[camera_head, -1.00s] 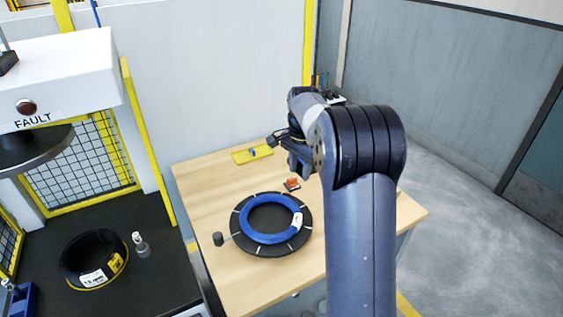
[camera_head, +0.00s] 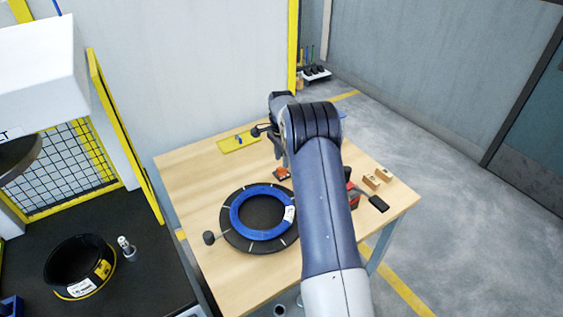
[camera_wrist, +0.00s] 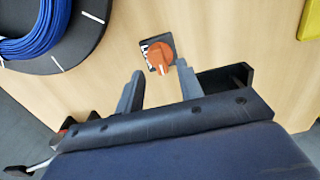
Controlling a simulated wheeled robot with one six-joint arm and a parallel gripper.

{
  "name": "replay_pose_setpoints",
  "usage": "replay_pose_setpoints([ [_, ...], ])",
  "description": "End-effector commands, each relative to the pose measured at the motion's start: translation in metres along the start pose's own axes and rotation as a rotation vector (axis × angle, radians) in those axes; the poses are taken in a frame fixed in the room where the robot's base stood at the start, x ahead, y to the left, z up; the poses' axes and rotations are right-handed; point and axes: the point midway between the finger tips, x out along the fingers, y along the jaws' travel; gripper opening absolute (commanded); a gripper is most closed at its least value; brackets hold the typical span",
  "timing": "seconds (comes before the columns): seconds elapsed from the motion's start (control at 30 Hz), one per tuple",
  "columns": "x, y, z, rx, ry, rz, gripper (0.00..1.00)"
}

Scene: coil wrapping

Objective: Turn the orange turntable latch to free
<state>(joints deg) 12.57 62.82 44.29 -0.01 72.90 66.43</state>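The orange turntable latch (camera_wrist: 161,56) is a round knob with a pale pointer mark on a small dark plate, on the wooden table. It also shows in the head view (camera_head: 282,173), just right of the turntable's far edge. My gripper (camera_wrist: 160,78) is open and empty in the wrist view, its two fingers apart, with the latch just beyond the right fingertip. I cannot tell whether that finger touches it. The black turntable (camera_head: 232,235) carries a blue coil (camera_head: 238,222) with a white label. In the head view my arm hides most of the gripper.
A yellow tray (camera_head: 232,146) lies at the table's back. Wooden blocks (camera_head: 372,181) and a black-handled tool (camera_head: 378,203) lie right of my arm. A crank knob (camera_head: 209,238) sticks out left of the turntable. A black coil (camera_head: 72,262) and a small bottle (camera_head: 127,248) stand on the left bench.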

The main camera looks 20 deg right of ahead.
Motion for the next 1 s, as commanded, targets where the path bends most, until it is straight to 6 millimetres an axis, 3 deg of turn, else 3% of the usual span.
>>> replay_pose_setpoints([
  [0.2, 0.026, 0.0, 0.0, -0.001, 0.0, 0.001, 0.35],
  [0.57, 0.032, 0.0, 0.0, -0.001, 0.0, 0.0, 0.35],
  [1.0, 0.032, 0.0, 0.0, -0.001, 0.0, 0.0, 0.0],
])
